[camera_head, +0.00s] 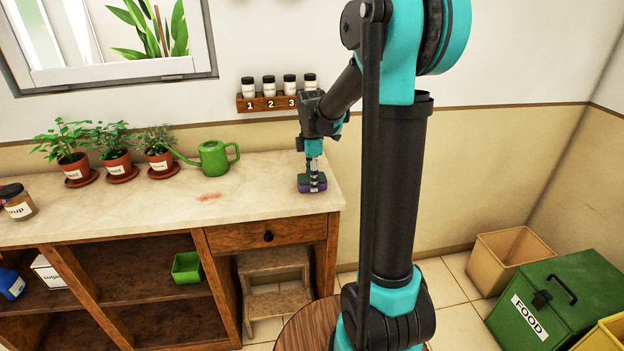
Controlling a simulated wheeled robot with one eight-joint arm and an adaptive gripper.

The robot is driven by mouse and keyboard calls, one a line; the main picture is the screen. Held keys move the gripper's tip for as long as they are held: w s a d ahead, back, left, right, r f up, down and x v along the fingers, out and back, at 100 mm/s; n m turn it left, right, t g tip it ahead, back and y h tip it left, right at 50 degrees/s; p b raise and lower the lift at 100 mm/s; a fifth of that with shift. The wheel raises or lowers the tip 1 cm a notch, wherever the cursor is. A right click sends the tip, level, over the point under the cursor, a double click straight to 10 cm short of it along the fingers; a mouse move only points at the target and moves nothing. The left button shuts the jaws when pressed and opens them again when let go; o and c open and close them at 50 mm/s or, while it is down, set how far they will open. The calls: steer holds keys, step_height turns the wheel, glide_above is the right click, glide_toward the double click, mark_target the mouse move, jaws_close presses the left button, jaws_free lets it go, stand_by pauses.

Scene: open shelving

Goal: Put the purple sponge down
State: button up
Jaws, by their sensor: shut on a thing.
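The purple sponge (312,188) is at the right end of the pale countertop (250,201), small in the head view, with a darker green part showing. My gripper (313,181) points straight down and is shut on the sponge from above. The sponge is at or just above the counter surface; I cannot tell whether it touches. The gripper's fingers partly cover it.
A green watering can (214,158) and several potted plants stand left on the counter, near a reddish stain (209,197). A wall rack (272,102) with several jars hangs behind my gripper. The counter's right edge is close. Shelves are below.

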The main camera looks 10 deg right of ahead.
steer(key=shift+f, duration=0.1)
steer(key=o, duration=1.2)
step_height(320, 180, up, 12)
steer(key=s+f+m, duration=0.2)
steer(key=s, duration=0.1)
steer(key=s+d+f+m+t, duration=0.1)
steer(key=s+f+m, duration=0.2)
steer(key=s+d+f+m+t, duration=0.1)
steer(key=s+f+m, duration=0.2)
steer(key=shift+s+d+f, duration=0.15)
steer(key=shift+s, duration=0.1)
steer(key=s+d+f+m+t, duration=0.1)
steer(key=s+f+m+t, duration=0.1)
steer(key=s+f+m, duration=0.8)
steer(key=s, duration=0.2)
steer(key=shift+s+d, duration=0.3)
steer(key=shift+d, duration=0.1)
